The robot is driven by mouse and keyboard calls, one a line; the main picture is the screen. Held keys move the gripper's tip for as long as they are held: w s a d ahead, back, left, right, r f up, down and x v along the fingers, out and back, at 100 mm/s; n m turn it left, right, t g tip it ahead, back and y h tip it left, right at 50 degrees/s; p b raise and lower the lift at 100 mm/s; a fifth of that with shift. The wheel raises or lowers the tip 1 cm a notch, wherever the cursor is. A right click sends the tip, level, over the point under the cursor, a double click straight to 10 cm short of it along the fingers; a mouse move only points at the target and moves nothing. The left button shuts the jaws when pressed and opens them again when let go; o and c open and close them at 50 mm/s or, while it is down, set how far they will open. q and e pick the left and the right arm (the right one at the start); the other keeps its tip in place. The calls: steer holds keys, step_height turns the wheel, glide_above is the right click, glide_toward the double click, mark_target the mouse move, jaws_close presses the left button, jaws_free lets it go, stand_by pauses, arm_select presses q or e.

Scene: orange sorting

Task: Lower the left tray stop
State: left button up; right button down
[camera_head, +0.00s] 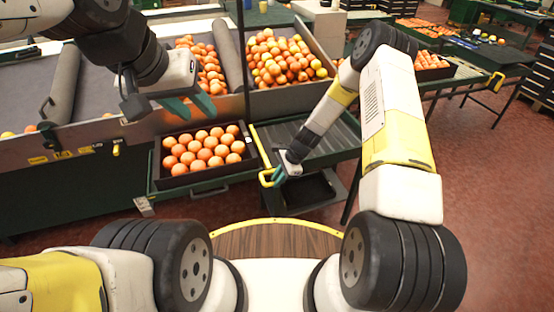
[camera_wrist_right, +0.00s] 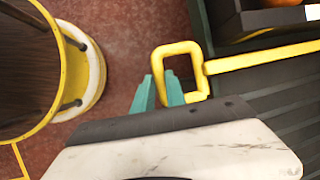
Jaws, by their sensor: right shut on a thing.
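The left tray stop (camera_head: 256,147) is a yellow bar with a square loop at its near end. It runs along the left side of the empty ribbed tray stand, beside the crate of oranges. It also shows in the right wrist view (camera_wrist_right: 262,58), with the loop at its left end. My right gripper (camera_head: 277,177) is at the loop; its teal fingers in the right wrist view (camera_wrist_right: 159,92) are shut on the loop's side, one on each side of it. My left gripper (camera_head: 199,110) hangs above the crate, its teal fingers apart with nothing between them.
A black crate of oranges (camera_head: 158,167) stands left of the stop. The ribbed tray surface (camera_head: 325,140) right of it is empty. Sorting bins with loose oranges (camera_head: 285,60) lie behind. My round wooden-topped base (camera_head: 275,240) is in front.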

steer(key=shift+w, duration=0.1)
stand_by(0.3)
steer(key=shift+f, duration=2.45)
steer(key=c, duration=1.4)
jaws_free()
steer(key=shift+o, duration=0.2)
steer(key=v, duration=0.7)
steer(key=shift+d+r, duration=0.15)
steer(key=shift+r, duration=0.2)
